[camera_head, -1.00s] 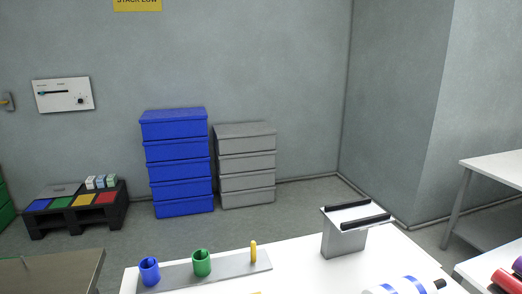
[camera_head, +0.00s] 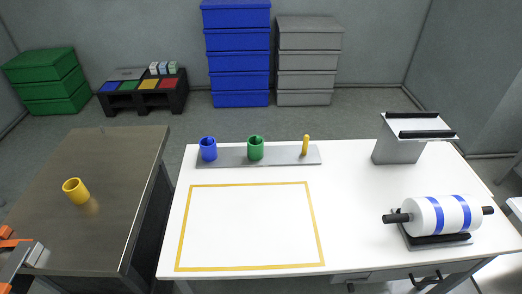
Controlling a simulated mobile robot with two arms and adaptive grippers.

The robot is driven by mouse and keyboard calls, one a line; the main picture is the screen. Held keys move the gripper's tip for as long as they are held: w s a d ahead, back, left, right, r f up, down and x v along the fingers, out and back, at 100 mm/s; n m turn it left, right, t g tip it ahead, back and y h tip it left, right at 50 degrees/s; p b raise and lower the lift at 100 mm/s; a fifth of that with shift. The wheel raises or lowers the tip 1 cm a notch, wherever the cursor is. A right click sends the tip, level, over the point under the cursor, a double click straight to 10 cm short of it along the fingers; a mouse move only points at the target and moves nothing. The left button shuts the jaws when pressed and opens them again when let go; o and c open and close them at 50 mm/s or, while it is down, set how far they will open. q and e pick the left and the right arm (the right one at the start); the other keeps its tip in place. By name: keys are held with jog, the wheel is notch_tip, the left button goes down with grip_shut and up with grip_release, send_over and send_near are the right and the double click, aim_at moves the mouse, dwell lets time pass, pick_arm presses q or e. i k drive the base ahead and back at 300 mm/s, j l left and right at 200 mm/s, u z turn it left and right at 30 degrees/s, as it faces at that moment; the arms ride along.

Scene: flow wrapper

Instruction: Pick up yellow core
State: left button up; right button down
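The yellow core (camera_head: 78,192) is a short hollow cylinder on the brownish-grey metal table (camera_head: 115,205) at the left. It appears tilted or lying on its side, with an open end facing up-left; nothing holds it. A grey rack (camera_head: 232,160) at the back of the white table carries a blue core (camera_head: 208,149), a green core (camera_head: 255,148) and a bare yellow peg (camera_head: 305,145) at its right end. Neither of my grippers can be made out for sure.
Orange and grey parts (camera_head: 22,258) are cut off at the lower left edge; I cannot tell what they are. The white table (camera_head: 350,210) has a yellow-outlined area, a grey stand (camera_head: 400,150) and a white-and-blue roll (camera_head: 440,214). A gap separates the tables.

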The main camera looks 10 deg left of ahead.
aim_at(74, 187)
jog(key=u, duration=1.9)
jog(key=j+z, duration=0.2)
jog(key=z, duration=0.2)
jog(key=i+j+z, duration=0.1)
jog(key=z, duration=0.25)
jog(key=j+z, duration=0.4)
jog(key=l, duration=0.1)
